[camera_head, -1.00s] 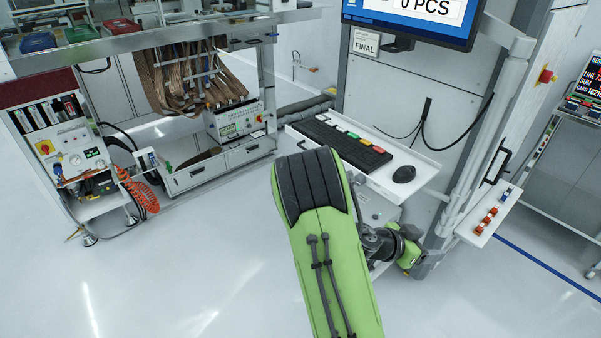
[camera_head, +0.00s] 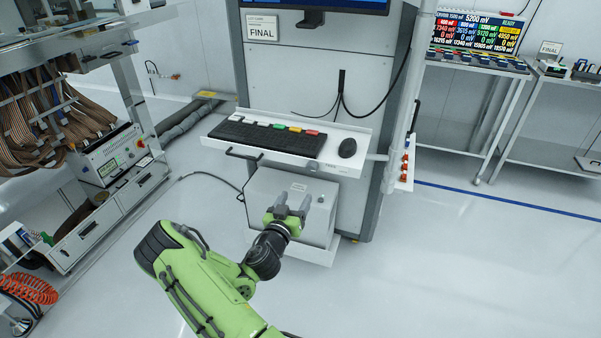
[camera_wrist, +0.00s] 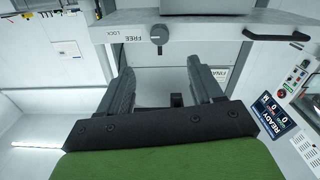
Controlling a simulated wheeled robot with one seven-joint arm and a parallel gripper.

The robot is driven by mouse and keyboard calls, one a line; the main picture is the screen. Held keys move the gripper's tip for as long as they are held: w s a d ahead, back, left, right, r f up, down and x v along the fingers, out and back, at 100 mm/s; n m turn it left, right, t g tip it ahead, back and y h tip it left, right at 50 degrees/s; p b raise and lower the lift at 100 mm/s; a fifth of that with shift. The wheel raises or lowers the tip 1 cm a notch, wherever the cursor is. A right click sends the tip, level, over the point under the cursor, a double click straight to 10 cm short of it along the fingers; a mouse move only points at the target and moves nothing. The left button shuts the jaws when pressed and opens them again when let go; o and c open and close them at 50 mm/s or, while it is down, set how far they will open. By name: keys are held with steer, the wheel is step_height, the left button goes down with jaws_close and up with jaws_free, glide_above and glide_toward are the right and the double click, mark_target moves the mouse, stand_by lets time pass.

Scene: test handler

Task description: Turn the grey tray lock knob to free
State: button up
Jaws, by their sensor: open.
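The grey lock knob (camera_wrist: 158,36) sits on the front edge of the white keyboard tray (camera_wrist: 205,36) in the wrist view. FREE and LOCK labels, upside down there, are to its left. I cannot tell surely which label the knob points to. My gripper (camera_wrist: 160,72) is open and empty, its two fingers apart on either side of the knob's line and short of it. In the head view, my gripper (camera_head: 291,205) is below the tray's (camera_head: 358,138) front edge, in front of the grey box.
A keyboard (camera_head: 268,138) and a mouse (camera_head: 347,148) lie on the tray. A grey box (camera_head: 318,215) stands under it. A rack with brown cables (camera_head: 40,120) is at the left. Open floor (camera_head: 420,260) lies to the right.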

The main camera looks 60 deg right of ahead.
mark_target(311, 170)
steer(key=d, duration=0.4)
steer(key=w+d, duration=0.1)
steer(key=d, duration=0.4)
steer(key=w+d+p, duration=0.1)
steer(key=d, duration=0.4)
steer(key=shift+w, duration=0.1)
steer(key=c, duration=1.1)
